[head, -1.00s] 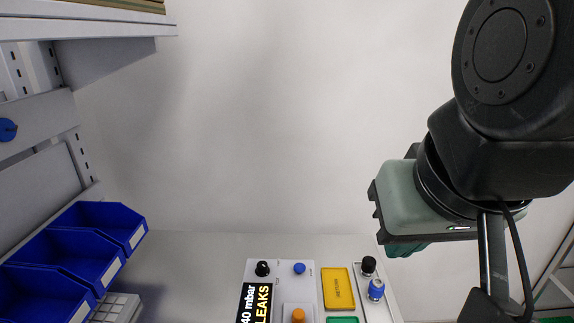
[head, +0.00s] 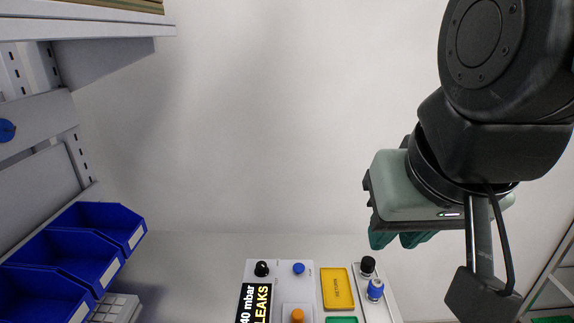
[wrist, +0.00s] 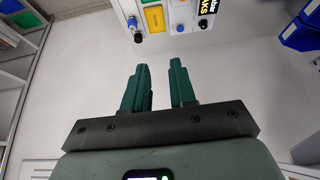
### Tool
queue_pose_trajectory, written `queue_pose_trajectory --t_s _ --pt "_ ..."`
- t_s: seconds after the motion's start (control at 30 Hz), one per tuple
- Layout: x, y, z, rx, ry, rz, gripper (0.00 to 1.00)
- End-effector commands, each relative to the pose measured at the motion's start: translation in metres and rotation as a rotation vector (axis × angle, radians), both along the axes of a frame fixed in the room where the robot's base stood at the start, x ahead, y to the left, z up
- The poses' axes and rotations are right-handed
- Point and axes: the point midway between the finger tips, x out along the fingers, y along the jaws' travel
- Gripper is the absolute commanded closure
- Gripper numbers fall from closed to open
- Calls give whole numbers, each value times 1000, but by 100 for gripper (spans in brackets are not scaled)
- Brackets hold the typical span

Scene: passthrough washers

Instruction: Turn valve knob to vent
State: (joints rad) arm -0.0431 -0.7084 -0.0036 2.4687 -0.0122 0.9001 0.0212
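The test panel (head: 283,274) stands at the bottom of the head view and at the top of the wrist view. It carries a black knob with a pale pointer mark (head: 261,268) at its left and another black knob (head: 367,264) at its right. No readable label shows which one is the valve knob or where vent lies. My gripper (head: 397,240) is above and to the right of the panel. Its green fingers (wrist: 159,63) are apart with nothing between them, and the panel lies beyond the tips.
The panel also has a blue button (head: 299,268), an orange knob (head: 298,316), a yellow tray (head: 338,288), a blue fitting (head: 375,289) and a display reading "40 mbar LEAKS" (head: 254,303). Blue bins (head: 98,222) stand at left. The air above the panel is free.

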Motion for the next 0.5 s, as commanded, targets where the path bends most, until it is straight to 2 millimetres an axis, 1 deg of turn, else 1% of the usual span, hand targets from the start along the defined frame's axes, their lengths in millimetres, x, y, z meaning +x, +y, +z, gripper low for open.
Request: queue_pose_trajectory --t_s 0.03,0.07,0.1,0.17,0.2,0.27,0.3,0.37,0.4,0.47,0.5 --pt "11 2 2 9 16 -10 66" --pt "18 4 3 17 27 -19 62" --pt "30 7 5 29 43 -35 56" --pt "52 13 7 49 70 -62 46" --pt "68 18 6 61 91 -83 40" --pt "93 26 4 80 118 -116 39" --pt "109 32 1 92 136 -139 39" --pt "134 41 -6 107 165 -172 39" --pt "150 48 -12 117 183 -195 39" --pt "174 59 -23 129 211 -231 39" --pt "189 66 -32 136 229 -254 39"
